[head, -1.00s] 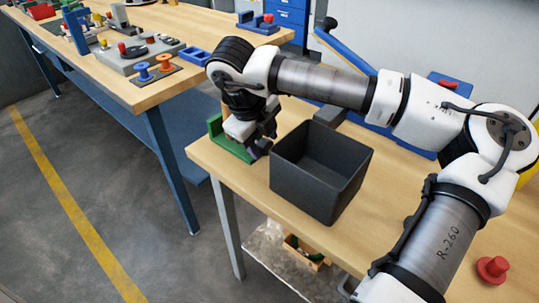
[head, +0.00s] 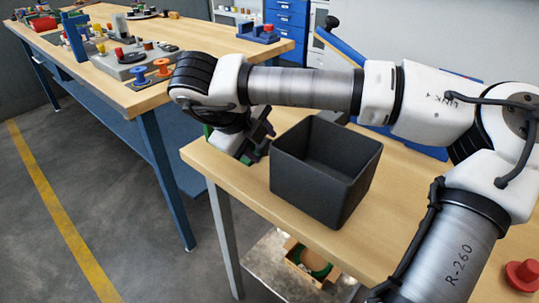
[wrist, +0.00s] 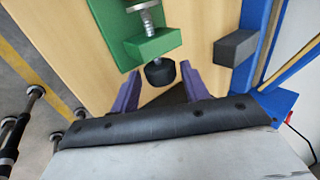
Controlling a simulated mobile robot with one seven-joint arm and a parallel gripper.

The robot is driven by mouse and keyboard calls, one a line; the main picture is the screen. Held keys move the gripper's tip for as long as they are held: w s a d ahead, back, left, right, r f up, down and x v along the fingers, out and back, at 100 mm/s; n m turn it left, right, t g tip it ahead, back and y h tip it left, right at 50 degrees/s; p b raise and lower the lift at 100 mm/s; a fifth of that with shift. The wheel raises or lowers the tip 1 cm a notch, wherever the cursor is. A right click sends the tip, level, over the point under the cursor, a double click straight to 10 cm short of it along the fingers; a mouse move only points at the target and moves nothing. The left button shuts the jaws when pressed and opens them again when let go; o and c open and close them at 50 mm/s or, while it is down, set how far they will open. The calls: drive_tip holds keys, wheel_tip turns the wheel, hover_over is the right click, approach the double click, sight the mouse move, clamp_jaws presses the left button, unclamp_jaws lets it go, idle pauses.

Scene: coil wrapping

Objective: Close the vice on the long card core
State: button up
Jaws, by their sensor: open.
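The green vice (wrist: 150,48) stands on the wooden bench, with a metal screw (wrist: 147,18) and a round black knob (wrist: 160,72) at its near end in the wrist view. My gripper (wrist: 160,78) is open. Its two purple fingers reach toward the knob, one on each side with gaps between; I cannot tell whether they are level with it in depth. In the head view my gripper (head: 262,138) is at the bench's left end, and my arm hides most of the vice. I cannot make out the long card core in either view.
A dark grey open bin (head: 322,180) stands close to the right of my gripper in the head view. A red button (head: 524,274) is at the lower right. A second bench (head: 150,98) with spools and fixtures is behind. In the wrist view a grey block (wrist: 235,47) is beside the vice.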

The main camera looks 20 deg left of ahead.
drive_tip(key=c, duration=0.6)
drive_tip(key=shift+w+d+r+g+p, duration=0.1)
drive_tip(key=shift+w+r+g+p, duration=0.25)
drive_tip(key=shift+g+p, duration=0.45)
drive_tip(key=shift+r+g+y+p, duration=0.1)
drive_tip(key=shift+g+y+p, duration=0.25)
drive_tip(key=shift+p, duration=0.25)
drive_tip(key=shift+g+y, duration=0.25)
drive_tip(key=shift+g, duration=0.2)
drive_tip(key=shift+f, duration=0.3)
drive_tip(key=shift+r+p, duration=0.1)
drive_tip(key=shift+p, duration=0.25)
